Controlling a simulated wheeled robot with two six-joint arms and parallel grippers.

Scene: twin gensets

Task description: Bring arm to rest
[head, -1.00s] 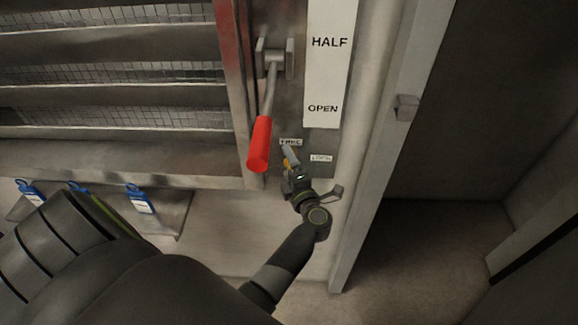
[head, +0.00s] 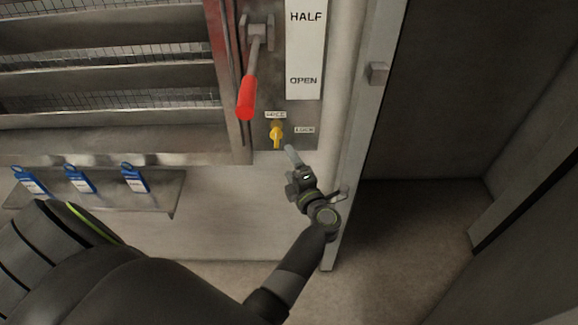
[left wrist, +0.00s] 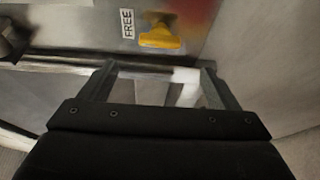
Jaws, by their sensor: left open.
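My left gripper (head: 292,158) is open and empty in the head view, just below and right of a yellow knob (head: 276,136). In the left wrist view the two fingers of the left gripper (left wrist: 158,78) stand wide apart, with the yellow knob (left wrist: 160,36) beyond them and not touched. The knob sits on a metal panel below a FREE label (head: 275,115), with a LOCK label (head: 304,130) to its right. A lever with a red handle (head: 247,96) hangs down above the knob. My right gripper is not in view.
A strip marked HALF and OPEN (head: 304,72) is right of the lever. Louvres (head: 110,85) fill the upper left. Several blue padlock-like tags (head: 80,180) hang on a shelf (head: 165,197) at the left. A post (head: 364,130) stands right of my gripper, with open floor beyond.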

